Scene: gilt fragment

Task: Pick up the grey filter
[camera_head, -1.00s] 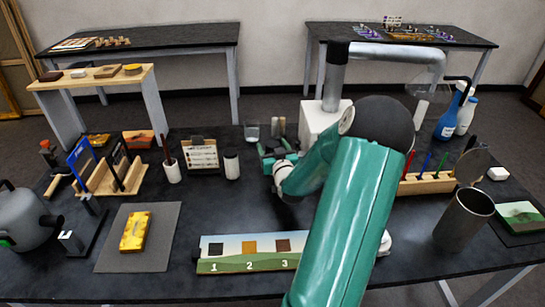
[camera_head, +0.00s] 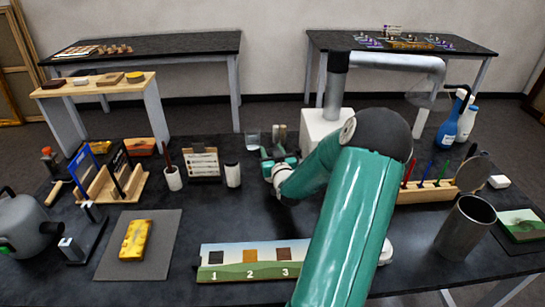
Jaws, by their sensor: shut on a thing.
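My gripper (camera_head: 279,160) is small and green at the far end of my arm, low over the back middle of the black table. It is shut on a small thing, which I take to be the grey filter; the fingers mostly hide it. Two small upright cylinders, a greyish one (camera_head: 275,133) and a paler one (camera_head: 283,132), show just behind the gripper. I cannot tell whether either of them is in the fingers, or whether the held thing touches the table.
A clear glass (camera_head: 253,138) and a dark-topped white jar (camera_head: 233,174) stand left of the gripper. A white block with a fume pipe (camera_head: 320,124) stands close behind right. A numbered board (camera_head: 250,262) lies in front. A metal cylinder (camera_head: 463,232) stands right.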

